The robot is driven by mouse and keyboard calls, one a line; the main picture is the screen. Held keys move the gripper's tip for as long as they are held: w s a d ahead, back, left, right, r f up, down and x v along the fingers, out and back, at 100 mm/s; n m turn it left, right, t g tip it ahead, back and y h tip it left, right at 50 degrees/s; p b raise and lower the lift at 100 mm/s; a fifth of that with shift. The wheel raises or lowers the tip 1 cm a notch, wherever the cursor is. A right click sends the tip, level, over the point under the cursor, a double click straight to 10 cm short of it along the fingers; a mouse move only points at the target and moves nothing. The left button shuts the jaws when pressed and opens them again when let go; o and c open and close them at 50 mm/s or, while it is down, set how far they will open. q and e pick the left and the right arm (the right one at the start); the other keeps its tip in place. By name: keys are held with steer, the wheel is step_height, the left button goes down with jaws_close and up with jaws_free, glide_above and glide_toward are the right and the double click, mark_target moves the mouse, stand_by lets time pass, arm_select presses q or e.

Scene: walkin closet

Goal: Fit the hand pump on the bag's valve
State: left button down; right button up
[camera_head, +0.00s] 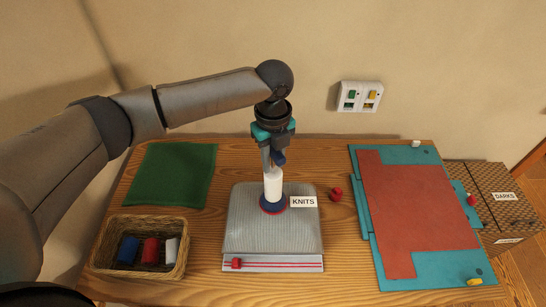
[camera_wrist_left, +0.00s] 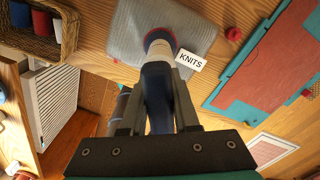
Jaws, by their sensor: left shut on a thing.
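The hand pump has a white barrel (camera_head: 272,185) and a dark blue handle (camera_wrist_left: 157,85). My left gripper (camera_head: 276,155) is shut on the handle and holds the pump about upright over the grey bag (camera_head: 250,240), labelled KNITS. A blue ring with a red edge (camera_head: 273,205) surrounds the pump's lower end on the bag. The valve is mostly hidden under the pump, so I cannot tell whether the pump is seated. A red slider (camera_head: 236,263) sits on the left of the bag's striped front strip. My right gripper is not in view.
A red cap (camera_head: 336,194) lies right of the bag. A wicker basket (camera_head: 101,259) with blue, red and white rolls stands at front left, a green cloth (camera_head: 174,175) behind it. A teal board (camera_head: 436,287) with red cloth lies right. A DARKS box (camera_head: 495,180) stands beyond.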

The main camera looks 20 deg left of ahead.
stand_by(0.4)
arm_select(q)
steer(key=c, duration=0.6)
jaws_free()
step_height(320, 180, up, 15)
steer(key=shift+r+b, duration=0.15)
steer(key=shift+b, duration=0.5)
